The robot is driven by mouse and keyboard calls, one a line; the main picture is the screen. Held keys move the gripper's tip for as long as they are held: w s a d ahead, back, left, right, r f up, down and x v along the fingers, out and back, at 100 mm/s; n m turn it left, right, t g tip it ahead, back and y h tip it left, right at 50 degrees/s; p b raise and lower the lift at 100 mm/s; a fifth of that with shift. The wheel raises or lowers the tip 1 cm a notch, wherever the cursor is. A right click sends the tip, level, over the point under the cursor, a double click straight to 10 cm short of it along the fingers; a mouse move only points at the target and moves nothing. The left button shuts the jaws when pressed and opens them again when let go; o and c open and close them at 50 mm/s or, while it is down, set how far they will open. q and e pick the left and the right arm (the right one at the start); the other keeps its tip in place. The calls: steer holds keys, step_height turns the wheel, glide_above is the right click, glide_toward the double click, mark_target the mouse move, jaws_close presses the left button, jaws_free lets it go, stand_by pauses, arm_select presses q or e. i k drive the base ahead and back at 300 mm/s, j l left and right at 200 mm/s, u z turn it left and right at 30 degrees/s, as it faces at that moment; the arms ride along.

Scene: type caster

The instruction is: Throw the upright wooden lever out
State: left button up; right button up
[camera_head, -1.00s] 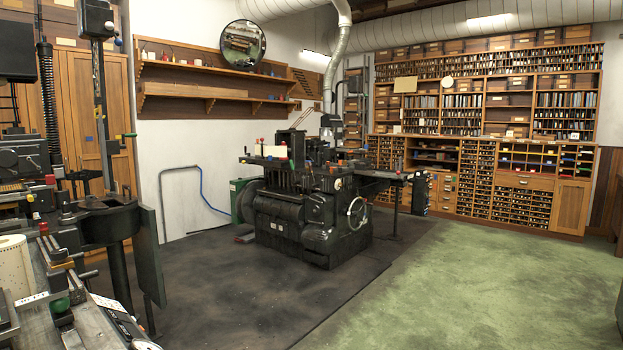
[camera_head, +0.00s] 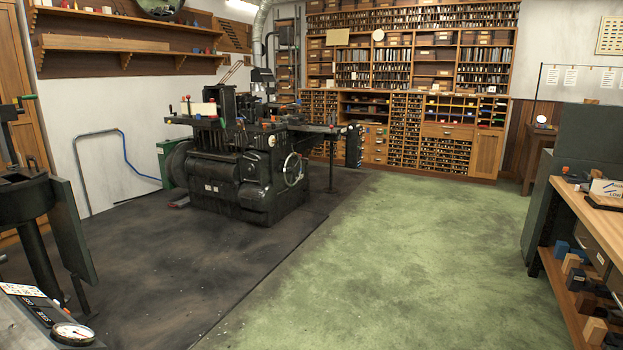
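I cannot make out an upright wooden lever for certain. A large black casting machine (camera_head: 235,165) stands on the dark floor left of the middle, with small red and blue parts on its top. Part of another dark machine (camera_head: 70,225) shows at the left edge, with a green-tipped handle (camera_head: 26,98) above it. Neither of my grippers is in the picture.
Open green floor (camera_head: 400,250) lies in the middle and right. A wooden type cabinet (camera_head: 448,131) fills the back wall. A workbench (camera_head: 590,215) with blocks on its lower shelf stands at the right. A dial gauge (camera_head: 72,334) lies at the lower left.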

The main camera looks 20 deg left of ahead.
mark_target(248, 143)
steer(key=i+j+u, duration=0.4)
steer(key=i, duration=0.75)
steer(key=i+j+u, duration=0.1)
steer(key=i+u, duration=0.3)
steer(key=i, duration=0.75)
